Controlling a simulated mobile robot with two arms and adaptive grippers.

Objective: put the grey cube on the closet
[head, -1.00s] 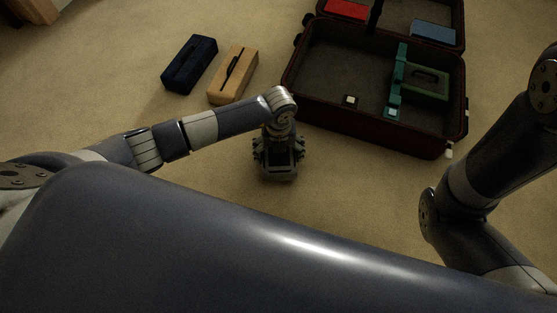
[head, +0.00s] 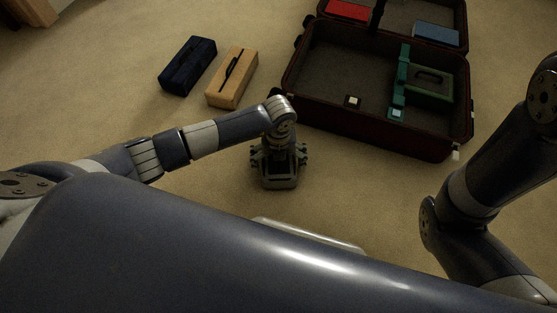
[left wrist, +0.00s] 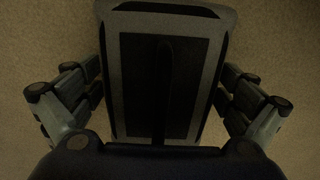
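The grey cube, a grey case with a dark panel and a strap down its middle, shows below my left wrist in the head view (head: 279,182). It fills the middle of the left wrist view (left wrist: 215,30). My left gripper (left wrist: 160,80) has a finger along each side of the cube, and both appear to touch it. The left gripper also shows in the head view (head: 279,158). My right arm is at the right, but its gripper is out of view. I cannot make out the closet.
An open dark red suitcase (head: 372,133) lies on the carpet with a green case (head: 430,93), a red case (head: 348,10) and a blue case (head: 436,34) in it. A navy case (head: 188,66) and a tan case (head: 232,78) lie left of it. Brown furniture (head: 35,10) shows top left.

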